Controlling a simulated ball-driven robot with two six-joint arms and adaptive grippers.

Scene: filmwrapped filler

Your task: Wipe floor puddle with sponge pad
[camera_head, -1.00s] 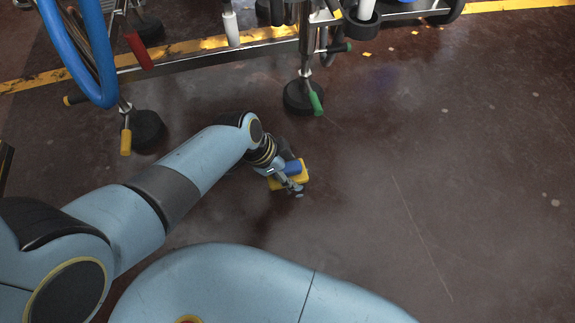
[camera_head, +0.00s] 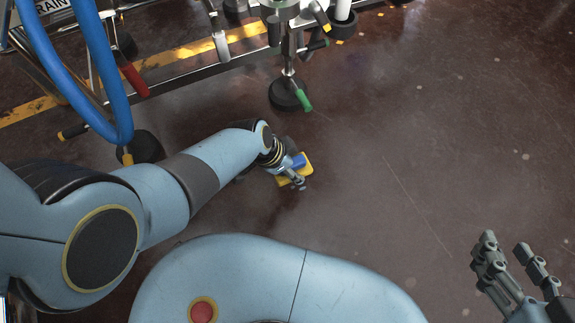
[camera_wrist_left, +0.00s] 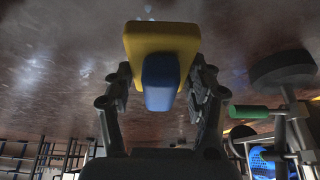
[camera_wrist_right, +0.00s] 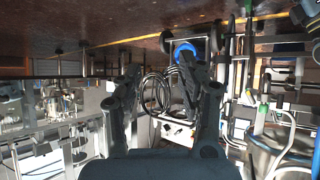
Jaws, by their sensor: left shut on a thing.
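The sponge pad (camera_head: 308,161) is a yellow block with a blue handle (camera_head: 299,161). My left gripper (camera_head: 293,174) is shut on the blue handle, with the pad low at the dark floor. The left wrist view shows the yellow pad (camera_wrist_left: 160,38) beyond the fingers and the blue handle (camera_wrist_left: 160,85) between them. Whether the pad's whole face touches the floor cannot be told. The floor around it has a dull wet sheen, but no clear puddle outline shows. My right gripper (camera_head: 506,246) is open and empty at the lower right, above the floor.
A metal frame with black round feet (camera_head: 287,95), a green-tipped lever (camera_head: 304,100) and blue hoses (camera_head: 108,90) stands behind and left of the pad. A yellow line (camera_head: 190,50) runs along the floor by it. The floor right of the pad is clear.

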